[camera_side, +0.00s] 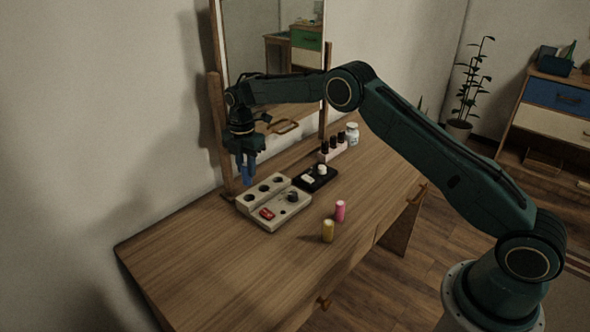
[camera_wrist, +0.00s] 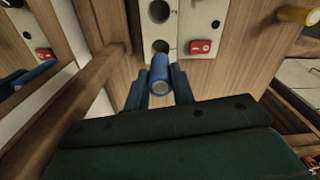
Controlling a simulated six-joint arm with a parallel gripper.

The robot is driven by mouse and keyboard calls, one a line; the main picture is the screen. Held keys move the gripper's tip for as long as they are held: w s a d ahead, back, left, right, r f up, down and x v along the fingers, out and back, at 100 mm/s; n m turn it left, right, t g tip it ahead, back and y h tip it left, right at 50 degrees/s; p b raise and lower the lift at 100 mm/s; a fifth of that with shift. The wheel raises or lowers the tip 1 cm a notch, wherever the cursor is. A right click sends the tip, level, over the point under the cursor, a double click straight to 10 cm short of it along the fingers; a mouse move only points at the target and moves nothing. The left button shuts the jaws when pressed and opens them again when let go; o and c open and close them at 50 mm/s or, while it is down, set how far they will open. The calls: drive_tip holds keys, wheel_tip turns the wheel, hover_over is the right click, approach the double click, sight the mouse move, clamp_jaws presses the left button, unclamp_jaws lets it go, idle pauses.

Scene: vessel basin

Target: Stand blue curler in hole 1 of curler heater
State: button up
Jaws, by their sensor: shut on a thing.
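The blue curler (camera_side: 249,175) is upright in my gripper (camera_side: 246,168), above the end of the curler heater (camera_side: 272,215) nearest the wall. In the wrist view the blue curler (camera_wrist: 159,74) sits between the two fingers of my gripper (camera_wrist: 160,85), which is shut on it. The heater is a pale block with a row of dark round holes, a red switch (camera_side: 267,214) and a dark knob (camera_side: 292,196). In the wrist view the curler's far end is close to the hole nearest my gripper (camera_wrist: 161,47). I cannot tell whether it touches the heater.
A yellow curler (camera_side: 328,231) and a pink curler (camera_side: 340,211) stand on the wooden table (camera_side: 230,265) in front of the heater. A black tray (camera_side: 318,178) with small items lies behind it. A mirror frame (camera_side: 216,125) stands close beside my gripper. The table's front left is clear.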

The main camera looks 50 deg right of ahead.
sight(246, 164)
drive_tip(key=shift+f, duration=0.1)
drive_tip(key=shift+f, duration=3.9)
drive_tip(key=shift+f, duration=0.2)
drive_tip(key=o, duration=1)
drive_tip(key=shift+r, duration=0.15)
wheel_tip(246, 164, up, 12)
drive_tip(key=shift+f, duration=0.15)
drive_tip(key=shift+r, duration=0.2)
drive_tip(key=shift+r, duration=0.1)
